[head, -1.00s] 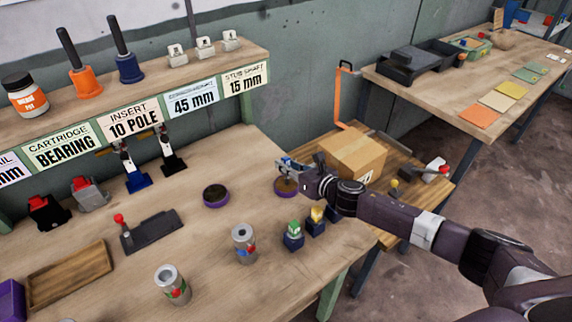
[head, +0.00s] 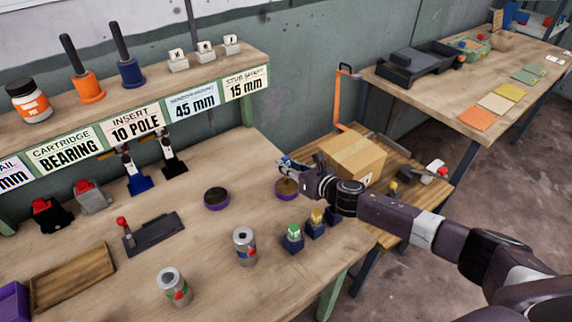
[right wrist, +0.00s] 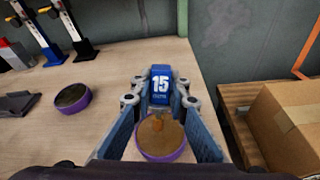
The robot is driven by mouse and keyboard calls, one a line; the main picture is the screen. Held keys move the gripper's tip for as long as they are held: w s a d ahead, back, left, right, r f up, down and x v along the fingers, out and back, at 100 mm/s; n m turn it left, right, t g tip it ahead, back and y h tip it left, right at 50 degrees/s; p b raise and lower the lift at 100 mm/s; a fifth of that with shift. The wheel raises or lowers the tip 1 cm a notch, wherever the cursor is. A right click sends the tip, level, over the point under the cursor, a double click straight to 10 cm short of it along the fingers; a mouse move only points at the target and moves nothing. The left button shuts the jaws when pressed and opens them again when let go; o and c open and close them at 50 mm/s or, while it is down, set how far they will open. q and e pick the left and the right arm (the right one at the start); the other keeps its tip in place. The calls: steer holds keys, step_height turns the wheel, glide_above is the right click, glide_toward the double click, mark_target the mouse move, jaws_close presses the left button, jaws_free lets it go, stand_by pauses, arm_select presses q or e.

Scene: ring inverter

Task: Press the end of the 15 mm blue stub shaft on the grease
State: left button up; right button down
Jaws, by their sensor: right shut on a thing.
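My right gripper (head: 284,164) is shut on the blue stub shaft (right wrist: 160,82), a blue piece marked with a white 15. It is held over a purple-rimmed round tin of brown grease (head: 287,190) at the bench's right side. In the right wrist view the grease tin (right wrist: 168,156) lies below and between the fingers. An orange-brown tip shows over the grease under the blue piece; I cannot tell whether it touches the grease. My left gripper is not in view.
A second purple-rimmed tin (head: 216,198), darker inside, stands to the left. Two metal cylinders (head: 245,246) and small blue-based blocks (head: 292,238) stand nearer. A cardboard box (head: 354,156) sits on a lower table to the right. The labelled shelf (head: 135,118) runs behind.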

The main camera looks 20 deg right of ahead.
steer(key=shift+r+p, duration=2.45)
steer(key=shift+r, duration=0.45)
steer(key=shift+f, duration=0.1)
